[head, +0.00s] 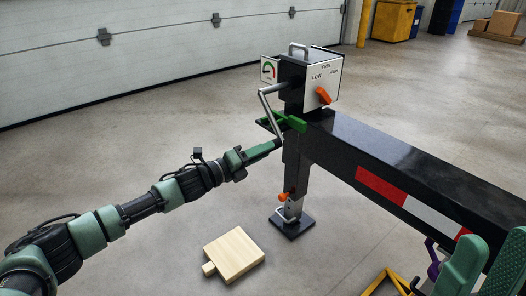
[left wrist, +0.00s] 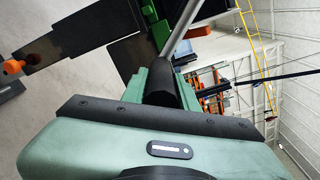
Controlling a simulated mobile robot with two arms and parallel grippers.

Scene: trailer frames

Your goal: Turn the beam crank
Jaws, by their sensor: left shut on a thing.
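The beam crank (head: 271,112) is a bent silver rod. It comes out of the left side of a grey gearbox (head: 318,88) on top of the black post and hangs down to its handle end. My left gripper (head: 275,145) is shut on that handle end, just left of the post. In the left wrist view the crank's silver rod (left wrist: 183,32) runs up from a black grip (left wrist: 162,84), which sits at the green fingers. The fingers partly hide the grip. The gearbox front carries an orange lever (head: 323,95) and printed labels.
A black beam (head: 400,160) with a red and white strip runs right from the post. The post stands on a foot plate (head: 291,225). A wooden board (head: 236,254) lies on the floor at front left. A yellow frame (head: 388,281) is at the bottom right.

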